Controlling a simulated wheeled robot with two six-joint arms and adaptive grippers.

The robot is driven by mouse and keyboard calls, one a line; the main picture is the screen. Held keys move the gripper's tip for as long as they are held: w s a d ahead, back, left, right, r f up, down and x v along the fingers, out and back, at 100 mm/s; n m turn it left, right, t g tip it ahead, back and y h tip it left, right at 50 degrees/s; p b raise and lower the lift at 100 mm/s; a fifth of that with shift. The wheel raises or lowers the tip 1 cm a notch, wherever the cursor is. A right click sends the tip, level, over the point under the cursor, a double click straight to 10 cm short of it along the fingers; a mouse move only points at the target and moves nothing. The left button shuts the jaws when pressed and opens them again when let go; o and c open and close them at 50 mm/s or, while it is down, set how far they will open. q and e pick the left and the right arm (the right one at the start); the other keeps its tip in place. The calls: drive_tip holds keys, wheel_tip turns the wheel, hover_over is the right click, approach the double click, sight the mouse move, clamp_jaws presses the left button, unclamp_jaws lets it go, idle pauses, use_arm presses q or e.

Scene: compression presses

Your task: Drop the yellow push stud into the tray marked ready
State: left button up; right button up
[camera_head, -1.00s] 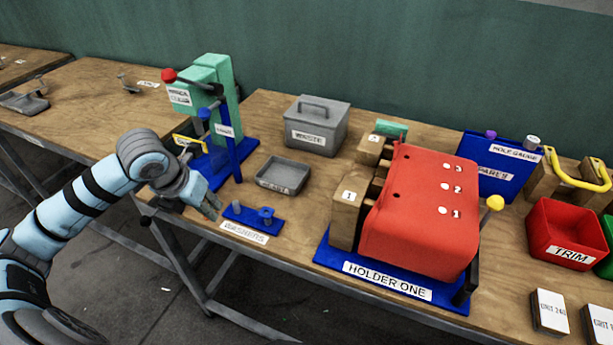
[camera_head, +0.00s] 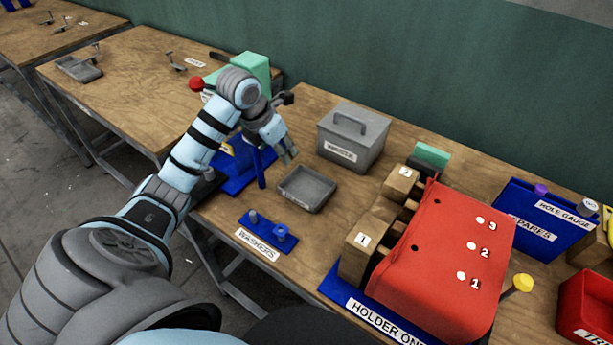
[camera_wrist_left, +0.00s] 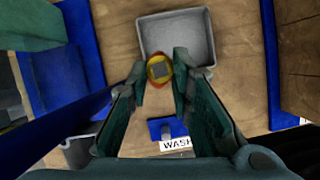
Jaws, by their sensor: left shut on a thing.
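My left gripper (camera_head: 288,156) is above the bench, just behind and left of the small grey tray (camera_head: 294,200). The tray looks empty. Its label is not readable now. The stud cannot be made out in the head view. My right gripper is not in view.
A grey lidded waste box (camera_head: 352,140) stands behind the tray. A blue washers stand (camera_head: 262,233) is in front. A green press (camera_head: 256,68) on a blue base is behind my left arm. The red holder (camera_head: 445,262) with wooden blocks is to the right.

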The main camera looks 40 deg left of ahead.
use_arm(q)
drive_tip(key=w+d+f+m+b, duration=0.1)
drive_tip(key=w+f+b, duration=0.2)
drive_tip(key=f, duration=0.3)
drive_tip(key=shift+w+d+m+g+h+b, duration=0.2)
drive_tip(key=shift+d+m+g+h+b, duration=0.15)
drive_tip(key=shift+b, duration=0.4)
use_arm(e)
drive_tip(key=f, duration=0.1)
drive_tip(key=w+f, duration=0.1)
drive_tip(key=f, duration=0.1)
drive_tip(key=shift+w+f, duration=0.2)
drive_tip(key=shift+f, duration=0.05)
use_arm(q)
drive_tip(key=o, duration=0.9)
drive_tip(key=shift+s, duration=0.1)
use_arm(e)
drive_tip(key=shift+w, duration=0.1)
